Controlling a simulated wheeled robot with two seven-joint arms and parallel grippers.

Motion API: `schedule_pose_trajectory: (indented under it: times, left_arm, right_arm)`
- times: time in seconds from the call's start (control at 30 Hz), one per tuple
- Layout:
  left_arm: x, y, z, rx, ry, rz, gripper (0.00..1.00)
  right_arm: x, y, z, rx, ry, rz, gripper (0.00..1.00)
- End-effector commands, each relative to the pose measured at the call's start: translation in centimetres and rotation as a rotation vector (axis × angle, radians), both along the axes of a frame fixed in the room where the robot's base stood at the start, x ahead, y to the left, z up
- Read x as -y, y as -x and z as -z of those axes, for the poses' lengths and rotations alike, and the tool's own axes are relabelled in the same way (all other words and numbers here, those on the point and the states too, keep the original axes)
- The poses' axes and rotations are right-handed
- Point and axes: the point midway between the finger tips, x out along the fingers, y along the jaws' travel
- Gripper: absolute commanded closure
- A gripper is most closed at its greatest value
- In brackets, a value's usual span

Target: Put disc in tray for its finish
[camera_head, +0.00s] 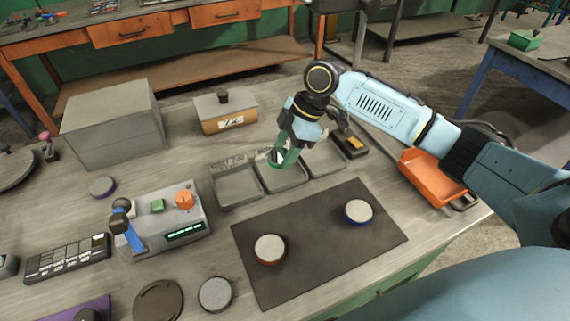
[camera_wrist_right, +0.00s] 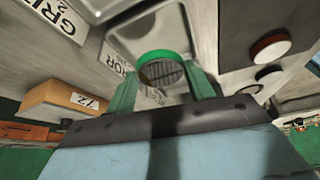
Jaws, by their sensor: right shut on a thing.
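My right gripper (camera_head: 284,158) has green fingers and is shut on a disc with a green rim (camera_head: 276,156). A label reading "GRI" and "2" (camera_wrist_right: 57,18) shows in the wrist view; another is partly hidden. My left gripper is out of view.
A dark mat (camera_head: 315,250) holds a red-brown-rimmed disc (camera_head: 270,249) and a blue-rimmed disc (camera_head: 358,211). A grey disc (camera_head: 215,294) lies left of the mat. A control box (camera_head: 165,240), a wooden box (camera_head: 225,112) and an orange bin (camera_head: 430,178) stand around.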

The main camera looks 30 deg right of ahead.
Motion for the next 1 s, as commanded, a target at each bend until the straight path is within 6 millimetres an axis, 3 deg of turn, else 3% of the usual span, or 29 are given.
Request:
schedule_pose_trajectory:
  times: [0.3, 0.67, 0.7, 0.73, 1.0]
  left_arm:
    - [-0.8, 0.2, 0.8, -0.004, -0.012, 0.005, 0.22]
    - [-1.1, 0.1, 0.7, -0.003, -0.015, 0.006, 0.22]
    - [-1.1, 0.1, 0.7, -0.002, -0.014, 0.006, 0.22]
    - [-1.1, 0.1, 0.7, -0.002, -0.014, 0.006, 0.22]
    - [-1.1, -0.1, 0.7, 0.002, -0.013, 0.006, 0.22]
  right_arm:
    - [0.0, 0.0, 4.4, 0.001, -0.001, 0.003, 0.86]
    - [0.0, 0.0, 4.7, 0.002, -0.001, 0.002, 0.86]
    - [0.0, 0.0, 4.8, 0.0, 0.001, 0.001, 0.42]
    - [0.0, 0.0, 4.8, 0.0, 0.001, 0.001, 0.38]
    - [0.0, 0.0, 4.7, 0.0, 0.001, 0.001, 0.38]
